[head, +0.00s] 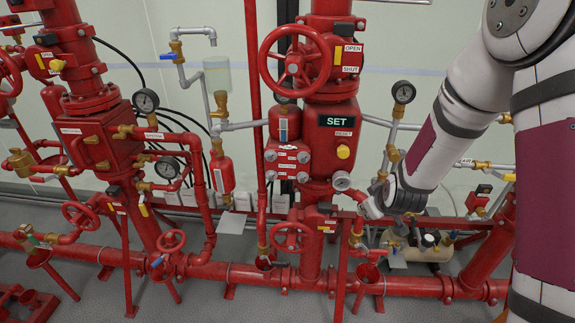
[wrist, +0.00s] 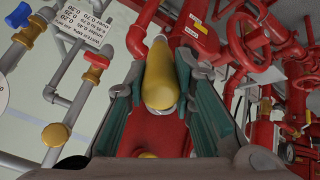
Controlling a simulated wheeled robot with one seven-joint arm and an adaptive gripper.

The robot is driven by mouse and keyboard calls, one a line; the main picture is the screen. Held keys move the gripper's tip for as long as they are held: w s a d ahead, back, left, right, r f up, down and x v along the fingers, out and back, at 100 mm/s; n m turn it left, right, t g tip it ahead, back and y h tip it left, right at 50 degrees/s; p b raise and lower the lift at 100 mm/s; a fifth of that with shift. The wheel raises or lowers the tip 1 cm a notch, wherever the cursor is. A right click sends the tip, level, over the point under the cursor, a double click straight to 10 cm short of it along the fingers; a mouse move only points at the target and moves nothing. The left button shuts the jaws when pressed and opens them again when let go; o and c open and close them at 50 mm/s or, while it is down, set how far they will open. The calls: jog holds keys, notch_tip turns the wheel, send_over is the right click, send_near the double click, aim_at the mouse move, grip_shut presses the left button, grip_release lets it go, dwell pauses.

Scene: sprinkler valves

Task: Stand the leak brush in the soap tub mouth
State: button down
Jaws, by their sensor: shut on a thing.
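My gripper (wrist: 160,88) has its teal fingers closed on both sides of a smooth yellow, rod-like piece with a pale near end, which looks like the leak brush (wrist: 158,72). The yellow piece points away from the camera, and its far end is not clear. The fingers and the brush are too small to make out there. I cannot pick out the soap tub or its mouth in either view.
A red handwheel (head: 295,62) and a red box with a SET sign (head: 336,120) stand left of my arm. A thick red pipe (head: 240,276) runs along the bottom, with red cups (head: 368,272) above it.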

jog(key=shift+r+p, duration=0.95)
jog(key=shift+r, duration=1.6)
